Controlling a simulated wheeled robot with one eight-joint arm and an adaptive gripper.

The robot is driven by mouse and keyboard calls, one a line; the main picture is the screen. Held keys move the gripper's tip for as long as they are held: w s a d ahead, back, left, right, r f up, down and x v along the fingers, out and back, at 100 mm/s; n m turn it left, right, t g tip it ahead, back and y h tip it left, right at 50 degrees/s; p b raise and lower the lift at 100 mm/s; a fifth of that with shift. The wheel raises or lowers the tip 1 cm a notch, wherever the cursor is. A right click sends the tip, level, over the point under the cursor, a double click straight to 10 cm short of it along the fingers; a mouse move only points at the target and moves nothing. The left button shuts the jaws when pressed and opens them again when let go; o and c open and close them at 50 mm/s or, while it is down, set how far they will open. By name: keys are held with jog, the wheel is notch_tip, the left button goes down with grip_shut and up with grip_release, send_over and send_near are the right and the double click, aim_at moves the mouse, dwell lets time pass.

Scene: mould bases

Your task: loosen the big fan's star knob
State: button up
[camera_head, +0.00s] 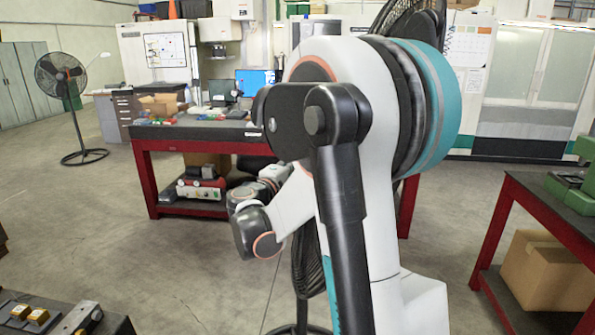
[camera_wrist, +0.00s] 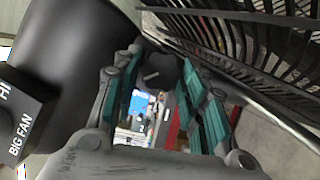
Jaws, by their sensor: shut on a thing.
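In the wrist view the two teal-padded fingers of my gripper (camera_wrist: 158,72) are shut on the star knob (camera_wrist: 155,65), a small dark grey shape between the fingertips. Much of the knob is hidden by the fingers. The big fan's black rounded housing (camera_wrist: 85,60) fills the left, and its slatted cage (camera_wrist: 240,45) the upper right. A black block labelled BIG FAN (camera_wrist: 20,115) is at the left edge. In the head view the big fan's cage (camera_head: 405,15) shows above my arm, which hides most of the fan, including the knob.
A smaller-looking black pedestal fan (camera_head: 62,80) stands at the far left. A red-framed workbench (camera_head: 150,165) with tools is behind my arm. Another red bench (camera_head: 515,200) is at the right, with a cardboard box (camera_head: 550,272) under it. Floor is free at left.

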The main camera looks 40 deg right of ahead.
jog(key=shift+f+n, duration=0.1)
jog(key=shift+n, duration=0.3)
jog(key=o, duration=1.1)
jog(key=shift+c, duration=0.2)
jog(key=v, duration=1.2)
jog(key=shift+f, duration=0.1)
